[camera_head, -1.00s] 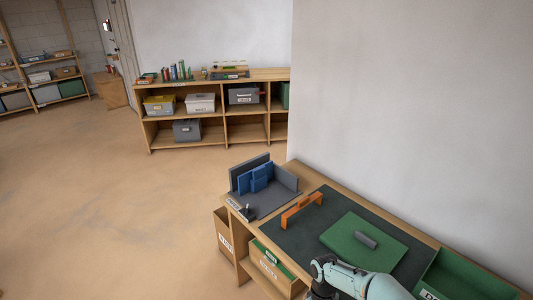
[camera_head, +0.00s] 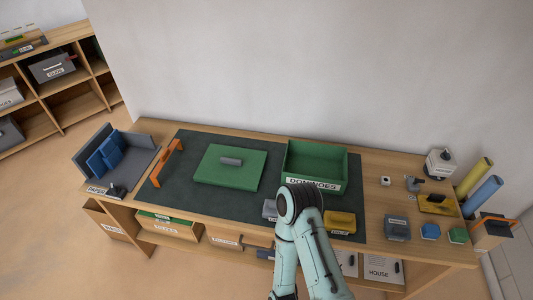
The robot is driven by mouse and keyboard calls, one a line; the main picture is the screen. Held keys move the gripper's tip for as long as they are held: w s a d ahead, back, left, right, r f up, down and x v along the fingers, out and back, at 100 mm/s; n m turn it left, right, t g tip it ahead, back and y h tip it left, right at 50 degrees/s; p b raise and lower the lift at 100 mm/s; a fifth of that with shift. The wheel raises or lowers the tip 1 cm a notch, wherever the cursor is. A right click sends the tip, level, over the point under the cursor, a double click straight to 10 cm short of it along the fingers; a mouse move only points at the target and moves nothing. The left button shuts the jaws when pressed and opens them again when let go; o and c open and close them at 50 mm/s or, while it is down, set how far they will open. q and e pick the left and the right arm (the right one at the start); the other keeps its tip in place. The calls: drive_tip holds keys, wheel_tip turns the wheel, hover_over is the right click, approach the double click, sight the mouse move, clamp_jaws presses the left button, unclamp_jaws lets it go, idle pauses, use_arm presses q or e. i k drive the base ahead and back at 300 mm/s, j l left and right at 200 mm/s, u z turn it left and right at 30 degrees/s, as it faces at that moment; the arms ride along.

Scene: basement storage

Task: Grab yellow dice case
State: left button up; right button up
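A small yellow case (camera_head: 340,222) lies on the dark mat near the front edge of the desk, just right of my teal arm. It has a dark handle on top and a label on its front too small to read. A second yellow item (camera_head: 438,205), with a dark piece on it, lies further right on the desk. One of my arms reaches in from the bottom, and its dark joint covers part of the mat left of the yellow case. No gripper fingers show.
A green dominoes box (camera_head: 317,165) stands behind the yellow case. A grey case (camera_head: 270,209) is partly hidden by my arm. A grey case (camera_head: 397,228) and coloured blocks stand right.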

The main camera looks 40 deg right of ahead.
sight(339, 222)
drive_tip(key=z, duration=2.3)
drive_tip(key=i+l, duration=0.1)
drive_tip(key=l, duration=0.25)
drive_tip(key=i+l+u, duration=0.15)
drive_tip(key=l, duration=0.6)
